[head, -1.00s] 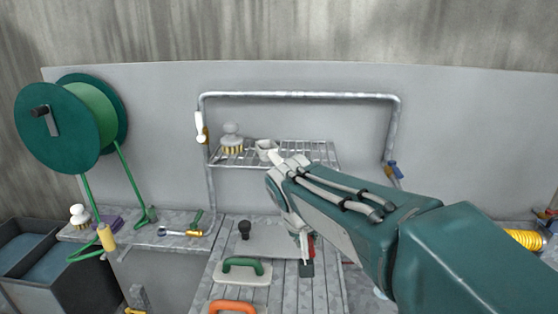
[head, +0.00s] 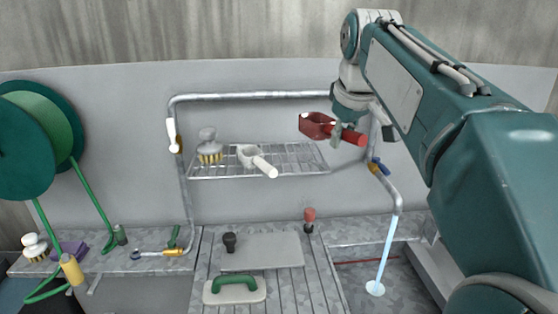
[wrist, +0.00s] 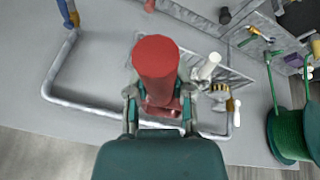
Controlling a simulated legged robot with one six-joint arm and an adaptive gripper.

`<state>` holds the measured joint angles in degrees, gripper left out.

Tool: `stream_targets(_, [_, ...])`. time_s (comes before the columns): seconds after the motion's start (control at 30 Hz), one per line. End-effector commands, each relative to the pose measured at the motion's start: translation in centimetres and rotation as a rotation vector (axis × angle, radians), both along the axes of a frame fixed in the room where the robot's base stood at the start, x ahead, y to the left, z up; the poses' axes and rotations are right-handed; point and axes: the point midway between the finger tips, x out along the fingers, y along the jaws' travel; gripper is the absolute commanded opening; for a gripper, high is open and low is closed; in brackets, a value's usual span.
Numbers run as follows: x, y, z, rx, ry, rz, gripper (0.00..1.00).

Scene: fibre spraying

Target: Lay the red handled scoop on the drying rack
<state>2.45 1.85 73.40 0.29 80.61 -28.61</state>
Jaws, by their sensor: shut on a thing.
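A red scoop (head: 316,124) with a red handle is held in my gripper (head: 346,130), in the air to the right of and above the drying rack. In the wrist view the scoop's round red end (wrist: 157,56) faces the camera, between the two fingers of my gripper (wrist: 158,100). The wire drying rack (head: 300,170) is fixed on the wall. A white handled scoop (head: 262,162) and a brush (head: 208,146) with yellow bristles lie on it. The right part of the rack is bare. The wrist view shows part of the rack behind the red scoop.
A metal pipe (head: 250,97) frames the rack, with a blue valve (head: 379,165) and running water (head: 387,250) at right. A green hose reel (head: 38,140) stands left. A green-handled float (head: 234,290) and a red-topped tool (head: 309,220) are on the bench.

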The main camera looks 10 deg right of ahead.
Motion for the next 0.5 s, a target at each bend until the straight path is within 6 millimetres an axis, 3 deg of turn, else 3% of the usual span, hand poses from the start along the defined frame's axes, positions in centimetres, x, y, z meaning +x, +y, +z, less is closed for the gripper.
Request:
stream_targets(0.3, [6.8, 1.8, -3.3, -0.004, 0.004, 0.0, 0.0])
stream_targets(0.5, [9.7, 2.4, -6.5, -0.004, 0.005, -0.001, 0.0])
